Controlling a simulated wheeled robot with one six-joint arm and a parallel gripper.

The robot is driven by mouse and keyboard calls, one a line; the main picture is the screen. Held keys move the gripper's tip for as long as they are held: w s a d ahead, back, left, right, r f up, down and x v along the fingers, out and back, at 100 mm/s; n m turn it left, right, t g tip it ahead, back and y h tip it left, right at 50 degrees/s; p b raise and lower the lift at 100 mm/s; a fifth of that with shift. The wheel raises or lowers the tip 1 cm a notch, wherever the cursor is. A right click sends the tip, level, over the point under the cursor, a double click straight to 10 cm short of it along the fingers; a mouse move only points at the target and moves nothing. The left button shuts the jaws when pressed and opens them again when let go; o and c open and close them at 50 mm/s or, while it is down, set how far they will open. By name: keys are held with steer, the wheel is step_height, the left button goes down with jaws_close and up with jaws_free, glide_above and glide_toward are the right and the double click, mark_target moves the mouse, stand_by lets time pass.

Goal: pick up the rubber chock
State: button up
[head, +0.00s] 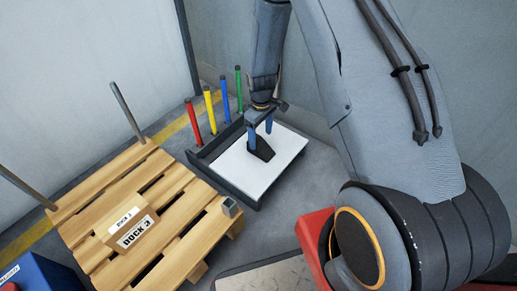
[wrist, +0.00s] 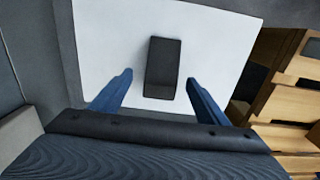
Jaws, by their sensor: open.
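The rubber chock (head: 261,149) is a small black wedge lying on a white sheet in a dark shallow tray. In the wrist view the chock (wrist: 163,68) shows as a dark rectangle on the white surface, ahead of and between my fingers. My gripper (head: 260,130) is open above the tray, with its blue fingers on either side of the chock in the head view. In the wrist view my gripper (wrist: 160,85) has a finger at left and right with gaps to the chock. I cannot tell the exact height of the fingers over it.
The tray (head: 222,176) has a raised dark rim. Red, yellow, blue and green posts (head: 209,110) stand behind it. A wooden pallet (head: 185,209) with a cardboard box (head: 127,222) and upright metal stakes lies to the left. A wall is close behind the tray.

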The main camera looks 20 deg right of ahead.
mark_target(259, 142)
steer(key=f+b, duration=0.2)
steer(key=f, duration=0.1)
steer(key=f+b, duration=0.1)
steer(key=shift+w+a+f, duration=0.15)
steer(key=shift+a+f, duration=0.2)
steer(key=shift+f, duration=0.05)
steer(key=shift+r, duration=0.1)
steer(key=c, duration=1.3)
